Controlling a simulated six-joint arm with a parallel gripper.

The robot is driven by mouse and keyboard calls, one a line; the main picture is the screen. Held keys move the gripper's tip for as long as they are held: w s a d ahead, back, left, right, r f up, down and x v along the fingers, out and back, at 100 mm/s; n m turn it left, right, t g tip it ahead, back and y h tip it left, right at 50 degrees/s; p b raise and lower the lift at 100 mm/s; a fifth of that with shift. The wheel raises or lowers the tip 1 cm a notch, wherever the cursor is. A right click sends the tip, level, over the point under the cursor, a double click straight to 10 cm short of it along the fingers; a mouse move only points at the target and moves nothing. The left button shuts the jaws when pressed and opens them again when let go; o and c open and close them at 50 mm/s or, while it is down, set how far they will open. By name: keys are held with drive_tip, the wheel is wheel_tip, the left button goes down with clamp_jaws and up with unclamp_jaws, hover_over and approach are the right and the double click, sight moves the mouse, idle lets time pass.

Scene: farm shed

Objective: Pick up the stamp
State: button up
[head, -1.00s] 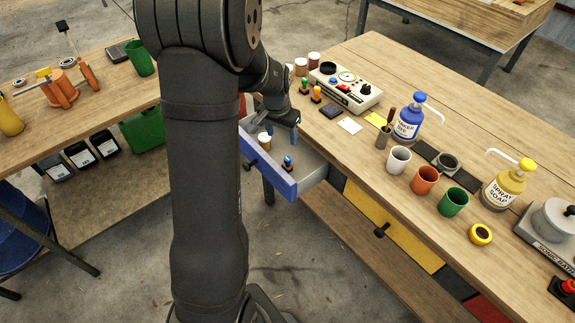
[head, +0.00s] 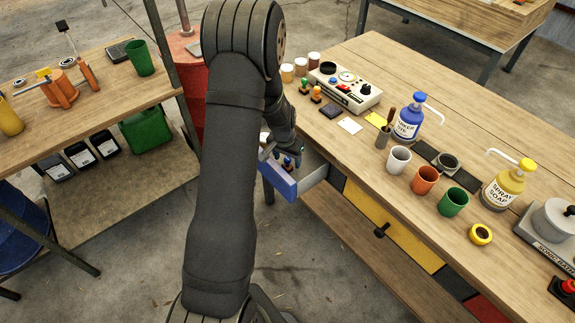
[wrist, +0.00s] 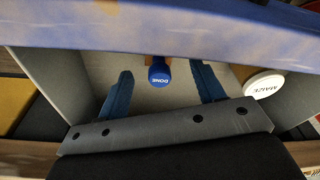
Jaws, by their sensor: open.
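A stamp with a round blue top marked DONE (wrist: 159,74) is in the open blue-fronted drawer (head: 277,184). In the wrist view it lies between the two blue fingers of my gripper (wrist: 162,68), with a gap visible on each side. My gripper is open and empty. In the head view my gripper (head: 279,157) is down at the drawer, just behind its front panel, and the stamp (head: 288,162) shows partly beside the fingers. The arm hides part of the drawer.
A white-lidded jar marked MAIZE (wrist: 264,84) stands in the drawer, right of the fingers. The drawer's blue front (wrist: 170,32) is close beyond the stamp. On the workbench are a green stamp (head: 304,86), an orange stamp (head: 316,94), cups and bottles.

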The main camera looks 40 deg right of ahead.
drive_tip(key=shift+d+f, duration=0.2)
drive_tip(key=shift+f, duration=1.15)
drive_tip(key=shift+c, duration=0.2)
drive_tip(key=c, duration=1.1)
